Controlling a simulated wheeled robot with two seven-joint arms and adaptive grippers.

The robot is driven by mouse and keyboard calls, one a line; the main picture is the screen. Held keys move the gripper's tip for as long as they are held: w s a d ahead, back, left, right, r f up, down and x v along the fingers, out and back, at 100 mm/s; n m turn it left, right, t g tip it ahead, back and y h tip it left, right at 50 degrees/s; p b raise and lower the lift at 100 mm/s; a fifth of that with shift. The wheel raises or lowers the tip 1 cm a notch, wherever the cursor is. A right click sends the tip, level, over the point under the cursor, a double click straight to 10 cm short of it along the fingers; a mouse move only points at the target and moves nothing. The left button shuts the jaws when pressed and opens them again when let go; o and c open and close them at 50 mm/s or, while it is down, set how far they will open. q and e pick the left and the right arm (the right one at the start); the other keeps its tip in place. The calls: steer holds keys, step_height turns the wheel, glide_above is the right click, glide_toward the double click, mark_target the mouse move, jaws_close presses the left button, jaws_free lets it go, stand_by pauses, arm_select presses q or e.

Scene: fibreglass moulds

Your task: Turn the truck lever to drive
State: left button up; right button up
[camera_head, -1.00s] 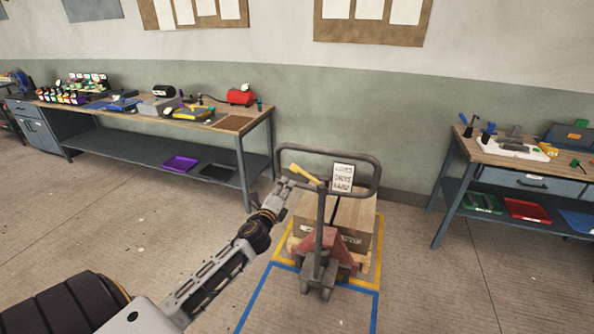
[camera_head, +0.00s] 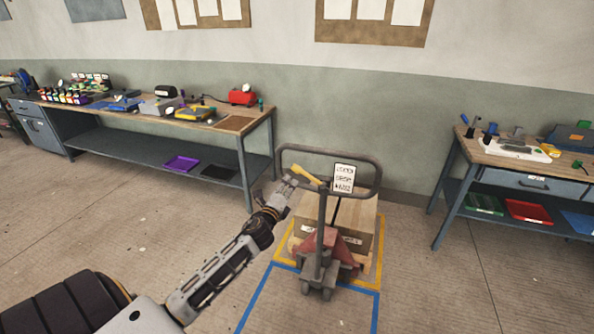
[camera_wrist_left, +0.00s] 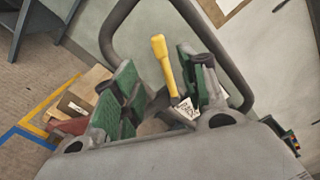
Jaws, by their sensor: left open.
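The pallet truck (camera_head: 324,250) stands on the floor with its looped handle upright. The yellow lever (camera_head: 305,174) sits inside the handle loop, on its left side. My left gripper (camera_head: 288,184) is just left of the lever in the head view. In the left wrist view, the gripper (camera_wrist_left: 158,98) is open, and the yellow lever (camera_wrist_left: 163,62) shows between its green-padded fingers. I cannot tell whether a finger touches it. A white label card (camera_head: 343,178) is at the right of the handle loop. My right gripper is not in view.
A cardboard box (camera_head: 352,228) sits on the truck's pallet, within yellow and blue floor tape. A long workbench (camera_head: 90,138) stands at the left and another bench (camera_head: 500,160) at the right. The floor between them is otherwise clear.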

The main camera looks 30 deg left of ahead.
mark_target(296, 171)
arm_select(q)
steer(key=shift+p+x, duration=0.55)
steer(key=shift+x, duration=5.65)
steer(key=shift+r, duration=0.1)
jaws_close()
